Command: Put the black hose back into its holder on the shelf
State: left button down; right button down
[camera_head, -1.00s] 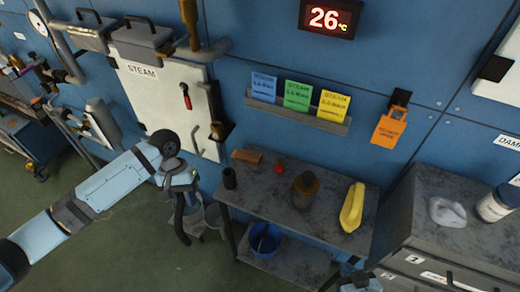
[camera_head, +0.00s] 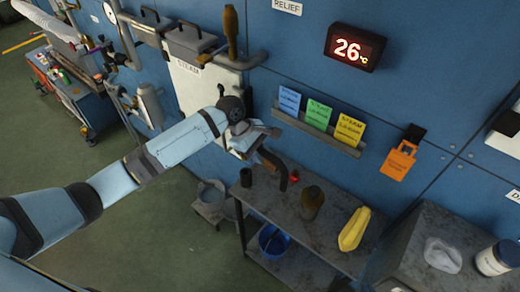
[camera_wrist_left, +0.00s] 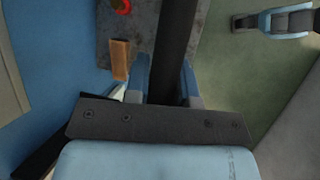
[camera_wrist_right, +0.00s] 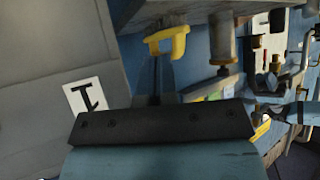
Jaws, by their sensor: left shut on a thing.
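In the left wrist view the hose (camera_wrist_left: 176,45) runs as a dark tube between the two fingers (camera_wrist_left: 165,82).
A dark brown bottle (camera_head: 312,203), a yellow item (camera_head: 354,229) and a small red item (camera_head: 294,177) are on the shelf. A brown block (camera_wrist_left: 121,58) lies beside the hose in the left wrist view. A blue bucket (camera_head: 273,241) is below. A card rack (camera_head: 318,134) juts from the wall.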

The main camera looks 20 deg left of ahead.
pick_arm(q)
jog(key=shift+d, duration=0.1)
pick_arm(e)
jog(key=shift+d+f, duration=0.15)
jog(key=shift+d, duration=0.1)
pick_arm(q)
jog(key=shift+f, duration=0.1)
notch_tip(320, 180, down, 6)
jog(key=shift+r+b, duration=0.2)
jog(key=shift+b, duration=0.15)
pick_arm(e)
jog(key=shift+s, duration=0.1)
jog(key=shift+a, duration=0.1)
dwell(0.5)
pick_arm(q)
jog(key=shift+p, duration=0.35)
pick_arm(e)
jog(key=shift+r, duration=0.45)
pick_arm(q)
jog(key=shift+f, duration=0.4)
dwell(0.6)
